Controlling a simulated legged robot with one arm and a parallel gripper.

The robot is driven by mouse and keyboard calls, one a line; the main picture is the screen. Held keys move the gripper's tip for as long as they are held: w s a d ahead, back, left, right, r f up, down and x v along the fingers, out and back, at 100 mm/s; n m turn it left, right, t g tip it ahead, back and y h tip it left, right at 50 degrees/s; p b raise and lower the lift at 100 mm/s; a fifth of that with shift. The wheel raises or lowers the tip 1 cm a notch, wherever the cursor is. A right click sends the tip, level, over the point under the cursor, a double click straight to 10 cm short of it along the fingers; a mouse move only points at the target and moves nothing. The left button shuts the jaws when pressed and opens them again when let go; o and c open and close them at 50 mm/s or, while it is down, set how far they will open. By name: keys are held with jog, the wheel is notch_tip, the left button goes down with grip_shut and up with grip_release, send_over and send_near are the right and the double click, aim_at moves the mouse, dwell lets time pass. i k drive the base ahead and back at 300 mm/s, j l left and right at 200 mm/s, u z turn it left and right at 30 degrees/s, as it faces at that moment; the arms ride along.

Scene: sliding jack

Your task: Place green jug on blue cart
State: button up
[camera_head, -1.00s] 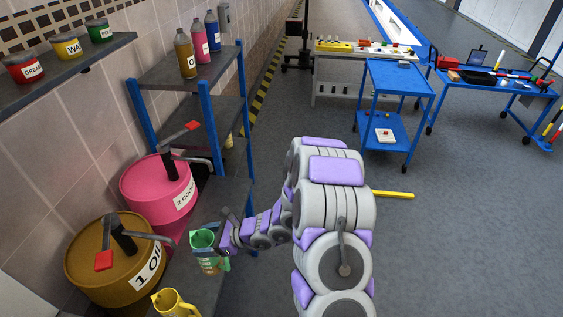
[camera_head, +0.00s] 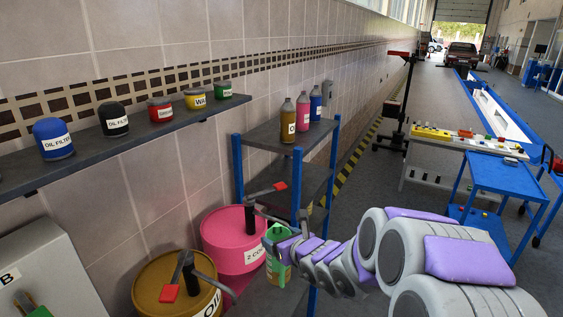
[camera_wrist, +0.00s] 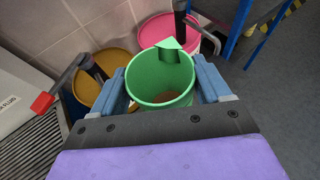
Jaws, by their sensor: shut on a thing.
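The green jug (camera_head: 277,262) is held by my gripper (camera_head: 273,242) in front of the pink drum. In the wrist view the jug (camera_wrist: 160,92) stands between the two fingers of my gripper (camera_wrist: 161,88), with its open top and spout facing the camera. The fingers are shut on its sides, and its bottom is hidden. The blue cart (camera_head: 503,178) is at the right in the head view, beyond my arm.
A pink drum (camera_head: 231,236) and an ochre drum (camera_head: 165,284) with pump handles stand by the wall. A blue-post shelf (camera_head: 285,135) holds several bottles. A wall shelf (camera_head: 110,150) carries cans. A table with coloured parts (camera_head: 455,141) stands behind the cart.

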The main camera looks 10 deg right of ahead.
aim_at(504, 177)
jog(key=i+l+u, duration=0.1)
jog(key=l+u, duration=0.65)
jog(key=l, duration=0.3)
jog(key=l+u, duration=0.4)
jog(key=l, duration=0.15)
jog(key=l+u, duration=0.3)
jog(key=l, duration=2)
jog(key=l+z, duration=0.1)
jog(key=l, duration=0.45)
jog(key=i+l+z, duration=0.1)
jog(key=l, duration=0.45)
jog(key=l+z, duration=0.1)
jog(key=l, duration=0.5)
jog(key=i+l+z, duration=0.1)
jog(key=l, duration=0.45)
jog(key=l+z, duration=0.75)
jog(key=z, duration=0.2)
jog(key=i+l+z, duration=0.2)
jog(key=z, duration=0.3)
jog(key=l, duration=0.1)
